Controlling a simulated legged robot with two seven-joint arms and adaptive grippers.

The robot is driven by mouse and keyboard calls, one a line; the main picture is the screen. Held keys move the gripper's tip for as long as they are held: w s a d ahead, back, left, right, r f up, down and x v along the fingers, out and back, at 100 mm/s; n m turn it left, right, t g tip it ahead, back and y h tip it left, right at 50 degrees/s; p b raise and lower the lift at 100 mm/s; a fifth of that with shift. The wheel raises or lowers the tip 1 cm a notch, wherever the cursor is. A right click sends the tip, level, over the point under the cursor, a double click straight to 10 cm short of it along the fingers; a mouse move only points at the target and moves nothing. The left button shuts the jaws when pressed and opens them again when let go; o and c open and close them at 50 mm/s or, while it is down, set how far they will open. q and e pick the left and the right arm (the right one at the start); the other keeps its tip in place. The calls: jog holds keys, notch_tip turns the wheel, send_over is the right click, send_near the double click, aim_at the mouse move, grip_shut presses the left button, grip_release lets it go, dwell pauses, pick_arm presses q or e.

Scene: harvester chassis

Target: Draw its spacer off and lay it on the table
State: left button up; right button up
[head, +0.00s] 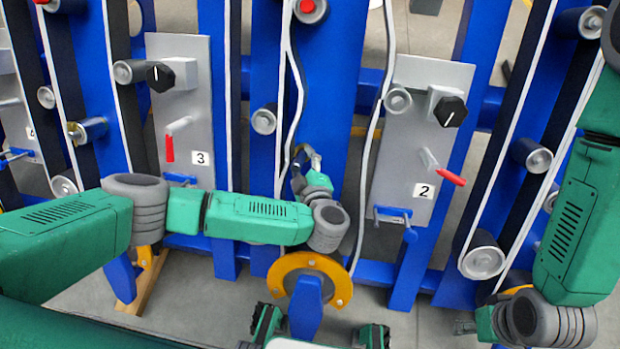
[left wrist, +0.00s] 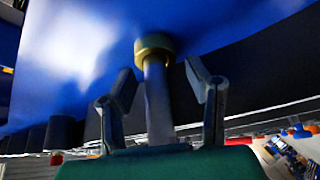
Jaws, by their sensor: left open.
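In the left wrist view, a brass-coloured ring (left wrist: 155,46), which looks like the spacer, sits around a grey shaft (left wrist: 158,105) against a blue surface. My left gripper (left wrist: 160,70) is open, with one finger on each side of the shaft and gaps between. In the head view my left gripper (head: 309,158) is at the blue middle plate, and the ring is not distinguishable there. My right gripper (head: 468,326) is low at the right, partly hidden by its wrist; its jaws are unclear. No table is distinguishable.
Grey panels numbered 3 (head: 190,90) and 2 (head: 420,150) carry black knobs and red-tipped levers. Several rollers and belts line the blue frame. An orange disc (head: 309,262) sits below my left wrist. Grey floor (head: 200,310) is open at the front.

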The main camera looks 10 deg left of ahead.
aim_at(298, 168)
pick_arm(q)
jog(key=shift+x, duration=1)
jog(key=shift+w+d+b, duration=0.3)
jog(key=shift+w, duration=0.05)
pick_arm(e)
jog(key=shift+d+f, duration=0.4)
jog(key=shift+f, duration=0.15)
pick_arm(q)
jog(key=shift+a, duration=0.15)
jog(key=shift+c, duration=0.3)
pick_arm(e)
jog(key=shift+a, duration=0.1)
